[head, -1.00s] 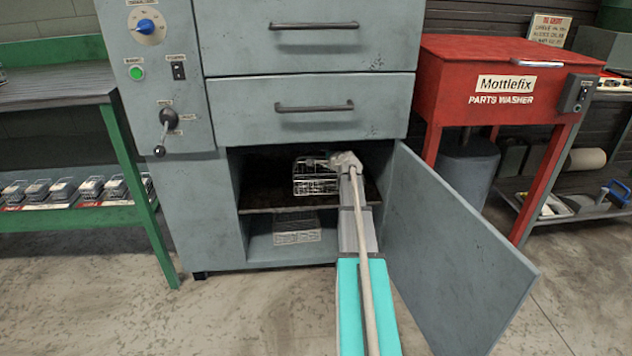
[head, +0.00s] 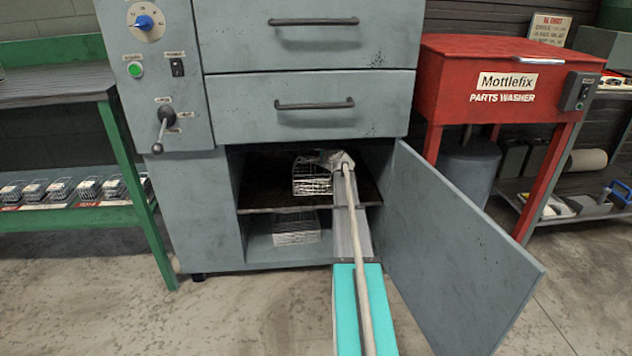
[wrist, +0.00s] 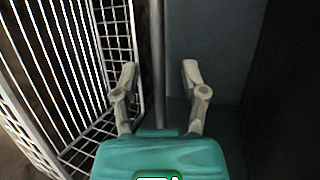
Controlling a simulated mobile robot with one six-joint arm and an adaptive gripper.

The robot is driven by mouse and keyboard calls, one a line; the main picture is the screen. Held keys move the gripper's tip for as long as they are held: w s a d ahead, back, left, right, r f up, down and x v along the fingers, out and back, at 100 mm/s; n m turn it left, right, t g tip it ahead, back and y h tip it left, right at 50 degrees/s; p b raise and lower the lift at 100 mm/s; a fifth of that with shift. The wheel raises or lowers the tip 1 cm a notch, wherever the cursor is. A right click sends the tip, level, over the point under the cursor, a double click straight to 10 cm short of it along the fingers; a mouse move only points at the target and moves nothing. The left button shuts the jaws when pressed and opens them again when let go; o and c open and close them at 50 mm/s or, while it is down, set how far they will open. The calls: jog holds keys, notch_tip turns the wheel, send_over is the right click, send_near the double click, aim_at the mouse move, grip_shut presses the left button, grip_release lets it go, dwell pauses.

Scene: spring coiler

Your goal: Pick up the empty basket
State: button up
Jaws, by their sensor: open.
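A wire basket (head: 309,179) stands on the upper shelf inside the open cabinet. In the wrist view the basket (wrist: 72,70) fills the left side, and no contents show in the part I see. My gripper (wrist: 159,75) is open with nothing held. Its left finger overlaps the basket's right mesh side in the picture; I cannot tell whether they touch. In the head view my gripper (head: 333,160) is at the basket's right rear, its fingers mostly hidden. A second wire basket (head: 296,228) stands on the lower shelf; its contents are unclear.
The cabinet door (head: 455,245) stands open to the right of my arm. The shelf (head: 262,200) has bare room left of the upper basket. Closed drawers (head: 312,105) are above the opening. A green rack (head: 80,218) at left holds several small baskets.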

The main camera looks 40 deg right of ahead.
jog(key=shift+c, duration=0.3)
grip_shut()
dwell(0.3)
